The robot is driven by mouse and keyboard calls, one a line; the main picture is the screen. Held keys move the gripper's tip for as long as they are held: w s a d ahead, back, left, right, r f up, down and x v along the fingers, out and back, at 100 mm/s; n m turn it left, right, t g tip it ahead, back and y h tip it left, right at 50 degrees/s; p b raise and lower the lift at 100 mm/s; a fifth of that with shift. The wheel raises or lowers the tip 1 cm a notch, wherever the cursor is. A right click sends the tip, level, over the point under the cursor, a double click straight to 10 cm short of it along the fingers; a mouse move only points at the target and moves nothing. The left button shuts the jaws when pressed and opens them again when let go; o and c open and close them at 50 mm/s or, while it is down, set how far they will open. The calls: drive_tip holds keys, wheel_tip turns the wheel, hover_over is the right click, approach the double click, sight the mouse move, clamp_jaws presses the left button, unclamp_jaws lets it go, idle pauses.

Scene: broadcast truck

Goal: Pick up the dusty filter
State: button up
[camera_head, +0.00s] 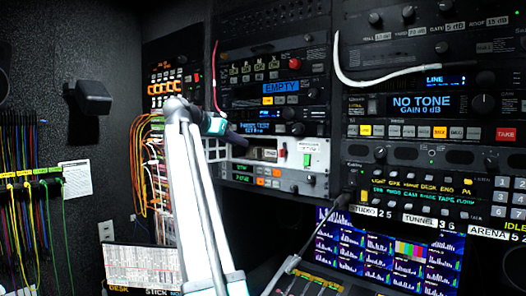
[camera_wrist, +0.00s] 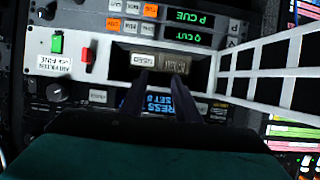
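My gripper (camera_wrist: 162,76) shows in the wrist view as two dark fingers with a gap between them, empty as far as I can see. They point at a dark recessed bay in a light rack panel (camera_wrist: 75,18). A pale labelled plate (camera_wrist: 143,58) and a dimmer grey one (camera_wrist: 176,60) sit in the bay; I cannot tell which, if either, is the dusty filter. Fingertip contact is unclear. In the head view my gripper (camera_head: 238,139) is at the left end of this panel (camera_head: 318,155). A white slatted frame (camera_wrist: 284,56) stands beside the bay; it also shows in the head view (camera_head: 216,143).
Red (camera_wrist: 87,60) and green (camera_wrist: 57,42) switches project near the bay. A red cable (camera_head: 214,75) hangs above my gripper, and a white cable (camera_head: 385,80) loops at upper right. Orange cables (camera_head: 140,140) hang at left. Screens (camera_head: 385,250) lie below right.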

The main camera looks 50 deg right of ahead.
sight(256, 151)
drive_tip(key=shift+p+x, duration=0.75)
drive_tip(key=shift+x, duration=1.8)
drive_tip(key=shift+d, duration=0.1)
drive_tip(key=shift+p+x, duration=0.75)
drive_tip(key=shift+p, duration=0.15)
drive_tip(key=shift+p+x, duration=1)
drive_tip(key=shift+x, duration=0.75)
clamp_jaws()
